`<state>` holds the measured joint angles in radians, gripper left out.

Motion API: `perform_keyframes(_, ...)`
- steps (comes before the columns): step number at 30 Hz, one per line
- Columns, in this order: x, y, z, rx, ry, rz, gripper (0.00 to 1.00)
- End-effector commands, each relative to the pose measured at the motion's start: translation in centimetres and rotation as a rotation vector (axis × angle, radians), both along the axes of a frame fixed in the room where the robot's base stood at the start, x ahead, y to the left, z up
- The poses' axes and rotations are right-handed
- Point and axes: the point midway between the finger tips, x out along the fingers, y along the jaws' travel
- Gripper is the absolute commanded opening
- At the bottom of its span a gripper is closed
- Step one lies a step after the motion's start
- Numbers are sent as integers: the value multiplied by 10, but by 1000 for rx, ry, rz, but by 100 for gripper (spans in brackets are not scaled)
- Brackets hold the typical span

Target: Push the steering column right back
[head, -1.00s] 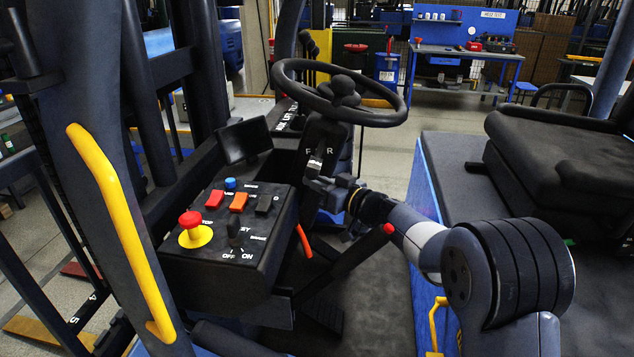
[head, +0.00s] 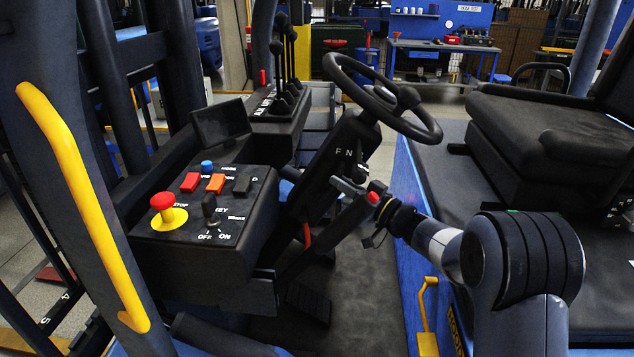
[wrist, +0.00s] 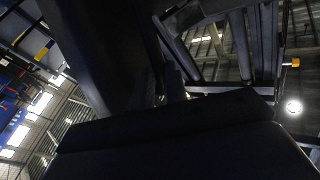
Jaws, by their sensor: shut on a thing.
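The steering column (head: 345,145), with letters F and N on its side, leans to the right towards the seat in the head view. The black steering wheel (head: 407,97) sits tilted on its top. My gripper (head: 345,186) is at the column's right side, below the letters, and is shut on part of it. The exact part between the fingers is hard to make out. A dark bar with a red tip (head: 373,197) crosses in front of the gripper. The wrist view shows mostly dark, close surfaces against the roof.
A console (head: 190,245) with a red stop button (head: 163,202) and several switches stands left of the column. The black seat (head: 545,130) is on the right. A yellow grab bar (head: 85,205) is at the far left.

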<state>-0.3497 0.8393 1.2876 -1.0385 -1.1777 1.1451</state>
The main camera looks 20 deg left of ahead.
Motion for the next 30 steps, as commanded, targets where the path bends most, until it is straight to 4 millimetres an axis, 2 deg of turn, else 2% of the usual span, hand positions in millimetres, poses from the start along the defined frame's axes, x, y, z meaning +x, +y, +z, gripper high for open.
perform_keyframes(1,3,-9,-13,11,8,-4,0)
perform_keyframes(6,7,-21,-18,45,18,-3,0)
perform_keyframes(16,8,-24,-21,45,26,-5,0)
perform_keyframes(17,8,-25,-21,44,26,-6,17)
perform_keyframes(24,8,-23,-18,47,20,-4,36)
perform_keyframes(30,7,-22,-16,49,17,-2,36)
